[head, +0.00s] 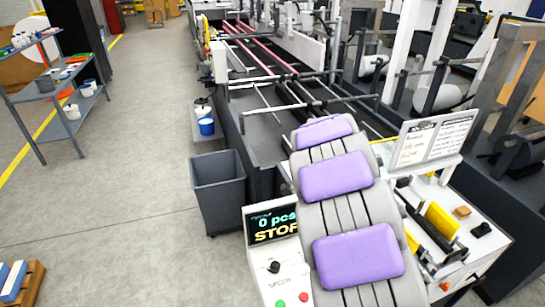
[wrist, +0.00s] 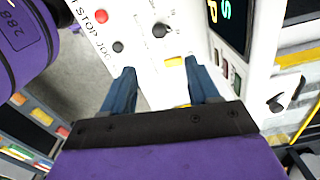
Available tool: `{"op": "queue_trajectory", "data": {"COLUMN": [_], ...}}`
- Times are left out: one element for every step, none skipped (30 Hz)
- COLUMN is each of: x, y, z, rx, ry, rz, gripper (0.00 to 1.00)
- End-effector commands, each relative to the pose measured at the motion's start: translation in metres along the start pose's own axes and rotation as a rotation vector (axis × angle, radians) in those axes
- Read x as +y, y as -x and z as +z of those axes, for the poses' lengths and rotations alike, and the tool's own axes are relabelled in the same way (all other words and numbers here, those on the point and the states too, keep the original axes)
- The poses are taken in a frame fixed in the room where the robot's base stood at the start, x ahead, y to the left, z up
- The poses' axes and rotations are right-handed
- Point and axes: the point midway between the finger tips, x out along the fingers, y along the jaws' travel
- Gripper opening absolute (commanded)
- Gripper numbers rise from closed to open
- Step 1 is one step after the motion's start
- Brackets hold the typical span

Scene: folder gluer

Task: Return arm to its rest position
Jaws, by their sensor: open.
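My gripper (wrist: 158,70) is open in the wrist view. Its two blue-grey fingers stand apart, with nothing between them. Past the fingers is a white control panel (wrist: 140,40) with knobs, buttons and a display. The tips look close to the panel; I cannot tell whether they touch it. My gripper does not show in the head view. There, the control panel (head: 256,217) stands at the lower middle, its display reading "0 pcs" and "STOP". My purple gripper body fills the bottom of the wrist view.
Purple pads (head: 336,177) on a grey ribbed band rise beside the panel; I cannot tell what they belong to. The long machine (head: 300,60) runs back behind them. A grey bin (head: 217,190) and a shelf cart (head: 70,100) stand left, with open floor between.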

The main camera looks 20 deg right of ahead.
Motion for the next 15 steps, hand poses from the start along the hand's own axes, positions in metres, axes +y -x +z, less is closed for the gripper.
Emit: {"op": "queue_trajectory", "data": {"x": [0.0, 0.001, 0.003, 0.005, 0.008, 0.015, 0.021, 0.028, 0.039, 0.048, 0.058, 0.071, 0.082, 0.092, 0.104], "y": [0.0, 0.0, 0.001, 0.003, 0.004, 0.006, 0.009, 0.011, 0.015, 0.017, 0.02, 0.024, 0.025, 0.026, 0.029], "z": [0.0, 0.001, 0.001, 0.003, 0.004, 0.007, 0.01, 0.013, 0.017, 0.021, 0.025, 0.031, 0.035, 0.039, 0.045], "rx": [0.0, 0.0, 0.001, 0.002, 0.003, 0.005, 0.005, 0.006, 0.008, 0.008, 0.007, 0.005, 0.002, 0.0, -0.003], "ry": [0.001, 0.004, 0.014, 0.025, 0.04, 0.07, 0.096, 0.127, 0.177, 0.217, 0.262, 0.32, 0.366, 0.413, 0.476], "rz": [0.0, 0.0, 0.0, 0.0, 0.001, 0.003, 0.006, 0.008, 0.013, 0.017, 0.021, 0.025, 0.033, 0.038, 0.04], "gripper": [0.6, 0.6, 0.6, 0.6, 0.6, 0.6, 0.6, 0.6, 0.6, 0.6, 0.6, 0.6, 0.6, 0.6, 0.6]}}
